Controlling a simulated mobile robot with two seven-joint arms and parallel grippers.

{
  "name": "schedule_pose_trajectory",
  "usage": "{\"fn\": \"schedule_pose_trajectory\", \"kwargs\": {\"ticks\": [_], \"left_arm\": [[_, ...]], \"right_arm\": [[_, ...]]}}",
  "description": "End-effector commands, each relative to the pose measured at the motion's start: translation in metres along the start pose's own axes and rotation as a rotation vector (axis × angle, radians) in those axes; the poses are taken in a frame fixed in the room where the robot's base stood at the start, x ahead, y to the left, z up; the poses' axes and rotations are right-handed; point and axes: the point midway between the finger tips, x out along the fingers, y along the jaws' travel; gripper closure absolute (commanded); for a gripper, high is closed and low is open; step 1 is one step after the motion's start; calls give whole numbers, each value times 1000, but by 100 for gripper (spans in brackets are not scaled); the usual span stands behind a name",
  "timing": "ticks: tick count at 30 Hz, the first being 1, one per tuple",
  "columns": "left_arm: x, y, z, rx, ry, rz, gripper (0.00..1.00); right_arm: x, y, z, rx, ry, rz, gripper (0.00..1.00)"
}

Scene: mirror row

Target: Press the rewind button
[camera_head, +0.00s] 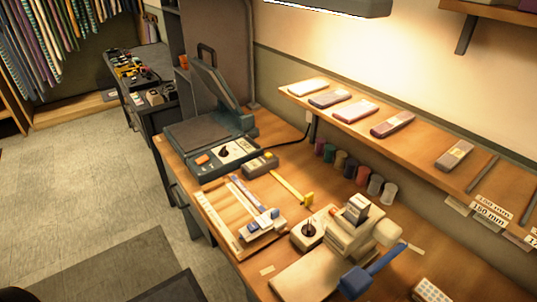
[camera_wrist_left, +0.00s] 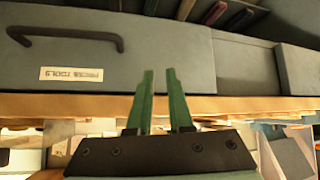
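I cannot make out which control is the rewind button; no such label is legible. A dark press-like machine (camera_head: 205,122) with a raised lid stands on the bench, with an orange button (camera_head: 203,160) and a black knob (camera_head: 224,152) on its front panel. A small grey box (camera_head: 259,163) sits to its right. A cream device (camera_head: 356,226) stands nearer, beside a base with a black knob (camera_head: 309,229). My left gripper (camera_wrist_left: 160,74) shows only in the left wrist view, its green fingers apart and empty, before a drawer front. My right gripper is not in view.
The wooden bench (camera_head: 215,210) also holds a slotted wooden tray (camera_head: 238,205), a blue-handled tool (camera_head: 370,272) and several thread spools (camera_head: 340,162). A shelf (camera_head: 425,150) runs above. The grey drawer (camera_wrist_left: 190,65) has a dark handle (camera_wrist_left: 65,38). Floor is clear at left.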

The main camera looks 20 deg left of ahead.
Motion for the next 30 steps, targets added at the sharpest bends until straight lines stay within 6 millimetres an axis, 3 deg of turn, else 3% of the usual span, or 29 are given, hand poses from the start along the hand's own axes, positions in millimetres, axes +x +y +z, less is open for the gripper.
{"fn": "schedule_pose_trajectory", "kwargs": {"ticks": [5, 30], "left_arm": [[0, 0, 0, 0, 0, 0, 100], [0, 0, 0, 0, 0, 0, 100]], "right_arm": [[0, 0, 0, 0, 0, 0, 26], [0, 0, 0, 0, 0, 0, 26]]}}
